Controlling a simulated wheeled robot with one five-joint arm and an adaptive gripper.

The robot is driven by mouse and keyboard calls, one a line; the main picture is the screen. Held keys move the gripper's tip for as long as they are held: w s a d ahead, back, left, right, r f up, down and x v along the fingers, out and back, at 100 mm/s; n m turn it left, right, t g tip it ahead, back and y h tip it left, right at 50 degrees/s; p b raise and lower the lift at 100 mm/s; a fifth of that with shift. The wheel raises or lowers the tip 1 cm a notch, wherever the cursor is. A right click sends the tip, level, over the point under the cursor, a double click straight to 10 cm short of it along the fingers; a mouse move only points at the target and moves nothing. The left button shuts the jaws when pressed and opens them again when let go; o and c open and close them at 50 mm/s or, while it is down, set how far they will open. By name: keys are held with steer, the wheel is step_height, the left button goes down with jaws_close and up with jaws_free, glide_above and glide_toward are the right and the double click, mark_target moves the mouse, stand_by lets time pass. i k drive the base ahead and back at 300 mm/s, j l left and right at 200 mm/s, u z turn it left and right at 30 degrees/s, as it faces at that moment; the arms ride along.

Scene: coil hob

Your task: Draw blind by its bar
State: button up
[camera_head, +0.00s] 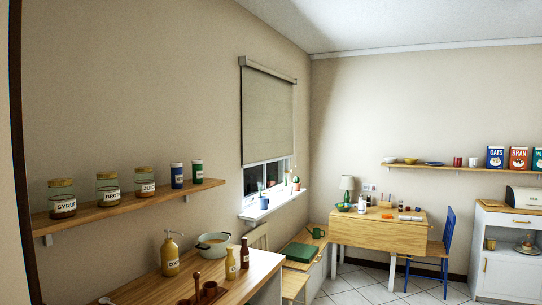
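The blind (267,115) is a grey-beige roller blind on the left wall. It hangs from a cassette (268,70) and covers most of the window. Its bottom bar (267,162) is a thin edge above a strip of bare window glass (254,180). The blind hangs straight and nothing touches it. My gripper is not in view.
The window sill (272,203) holds small potted plants. A wooden counter (240,270) with a pot (213,245) and bottles stands in the left foreground. A shelf (120,211) with jars is left of the window.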

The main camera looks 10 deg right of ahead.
mark_target(255, 155)
steer(key=i+l+z, duration=0.2)
steer(key=i+z, duration=0.25)
steer(key=i, duration=0.15)
steer(key=i+z, duration=0.45)
steer(key=i, duration=0.2)
steer(key=i+z, duration=0.25)
steer(key=i, duration=1.45)
steer(key=i+u, duration=0.2)
steer(key=i, duration=0.65)
steer(key=i+l+u, duration=0.2)
steer(key=i, duration=0.7)
steer(key=i+u, duration=0.25)
steer(key=i, duration=0.35)
steer(key=i+l+u, duration=0.2)
steer(key=i, duration=0.4)
